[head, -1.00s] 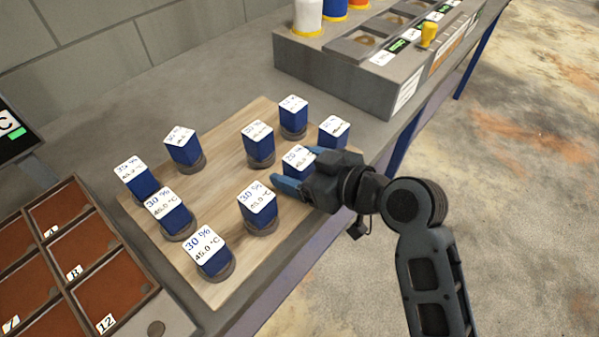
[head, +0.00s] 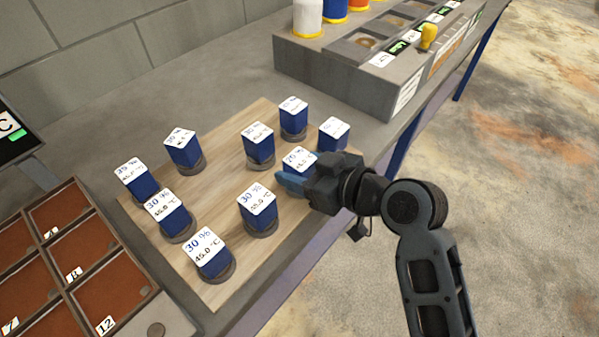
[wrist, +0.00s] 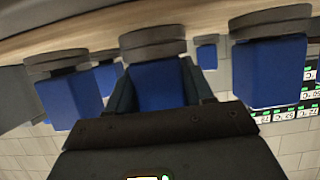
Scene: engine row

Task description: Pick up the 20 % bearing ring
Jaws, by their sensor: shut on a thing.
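Several blue blocks, each with a grey round base and a white label on top, stand on a wooden board (head: 215,180). My gripper (head: 286,182) is at the board's right edge, its blue fingers shut on one block (head: 298,160). The label of this bearing ring is partly legible and may read 20 %; I cannot be sure. In the wrist view, upside down, the held block (wrist: 157,88) sits between the fingers (wrist: 158,92), with its grey base (wrist: 153,42) toward the board. In the head view its lower part is hidden by my gripper. I cannot see a clear gap under it.
Neighbouring blocks stand close by, one in front (head: 257,207) and one behind (head: 333,135). A tray with brown compartments (head: 90,250) is at the left. A grey rack (head: 340,75) with cups stands at the back. Open floor lies to the right.

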